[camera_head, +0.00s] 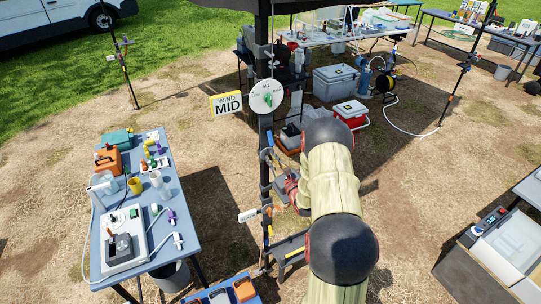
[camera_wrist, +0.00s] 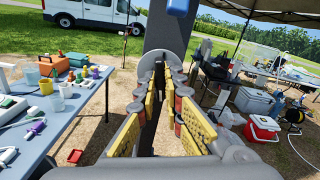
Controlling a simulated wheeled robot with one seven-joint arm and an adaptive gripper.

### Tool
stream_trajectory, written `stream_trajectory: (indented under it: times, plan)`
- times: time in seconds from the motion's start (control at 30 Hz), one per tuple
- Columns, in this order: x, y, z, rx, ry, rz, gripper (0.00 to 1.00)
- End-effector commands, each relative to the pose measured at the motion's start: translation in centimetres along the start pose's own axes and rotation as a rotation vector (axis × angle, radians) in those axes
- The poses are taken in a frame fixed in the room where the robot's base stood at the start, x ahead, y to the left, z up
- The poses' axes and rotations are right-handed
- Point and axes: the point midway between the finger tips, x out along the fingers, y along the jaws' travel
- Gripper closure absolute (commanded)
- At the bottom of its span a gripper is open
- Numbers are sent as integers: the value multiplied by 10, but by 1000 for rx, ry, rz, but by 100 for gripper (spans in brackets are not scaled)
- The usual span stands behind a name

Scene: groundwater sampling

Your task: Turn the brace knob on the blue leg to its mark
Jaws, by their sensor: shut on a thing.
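In the wrist view the leg (camera_wrist: 178,32) rises straight ahead, with a blue piece (camera_wrist: 178,7) at the top edge. My gripper (camera_wrist: 158,75), with yellow pads, reaches the leg below that blue piece. Its fingers are nearly together at the tips, on what appears to be the brace knob. The fingers hide the knob, so its angle and mark cannot be read. My arm covers part of this area in the head view.
A blue-topped table (camera_head: 170,262) with sampling gear stands left. A red cooler (camera_head: 351,113) stands behind my arm. Bare ground lies between.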

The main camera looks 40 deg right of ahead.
Motion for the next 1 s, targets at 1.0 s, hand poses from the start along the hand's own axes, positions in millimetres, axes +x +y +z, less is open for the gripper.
stream_trajectory:
  times: [1.0]
  plan:
    - [0, -2, 4, 54, -11, -7, 100]
